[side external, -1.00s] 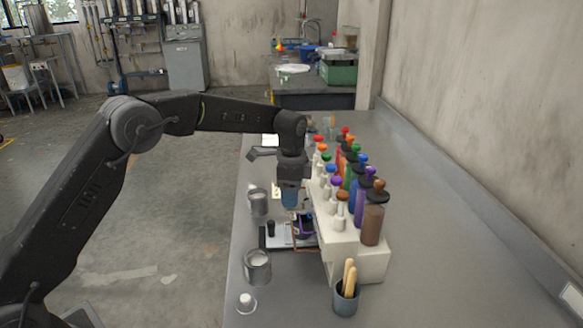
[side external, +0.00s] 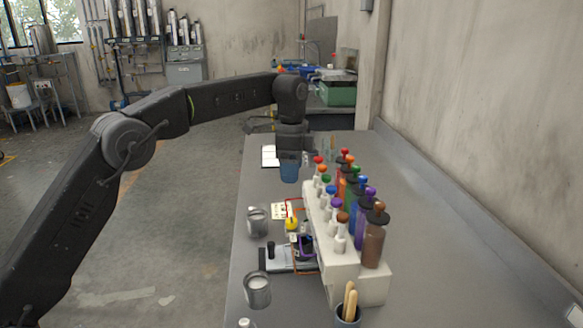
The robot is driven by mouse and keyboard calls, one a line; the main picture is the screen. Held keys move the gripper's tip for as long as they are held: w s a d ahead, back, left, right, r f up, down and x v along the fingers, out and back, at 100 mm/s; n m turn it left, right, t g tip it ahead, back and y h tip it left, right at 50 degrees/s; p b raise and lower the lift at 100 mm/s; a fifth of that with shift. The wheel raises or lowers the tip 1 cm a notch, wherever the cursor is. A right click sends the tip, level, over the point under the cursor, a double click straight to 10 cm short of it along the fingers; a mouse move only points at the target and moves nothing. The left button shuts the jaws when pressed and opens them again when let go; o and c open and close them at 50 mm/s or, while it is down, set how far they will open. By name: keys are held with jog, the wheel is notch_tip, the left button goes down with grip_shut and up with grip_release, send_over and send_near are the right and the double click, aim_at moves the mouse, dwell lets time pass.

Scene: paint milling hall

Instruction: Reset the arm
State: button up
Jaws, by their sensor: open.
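My arm reaches across from the left, with its elbow bent and its wrist bent down over the far half of the grey bench (side external: 420,235).
A white stepped rack (side external: 345,268) of colourful bottles stands right of the arm. Metal cans (side external: 257,291) and (side external: 257,222) line the left edge. A scale-like device (side external: 285,260) sits between. A cup of wooden sticks (side external: 347,316) is at front. The bench's right side is clear.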

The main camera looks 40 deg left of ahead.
jog(key=s+r+n+t, duration=0.1)
jog(key=s+r+n, duration=0.25)
jog(key=s, duration=0.45)
jog(key=s+r+n+t, duration=0.2)
jog(key=s+r, duration=0.3)
jog(key=s, duration=0.3)
jog(key=s+f+n+t, duration=0.1)
jog(key=s+f+n, duration=0.2)
jog(key=s, duration=0.6)
jog(key=s+a+f+n+t, duration=0.1)
jog(key=s+f+n, duration=0.2)
jog(key=s, duration=0.7)
notch_tip(320, 180, down, 3)
jog(key=shift+r+t, duration=0.15)
jog(key=shift+t, duration=0.15)
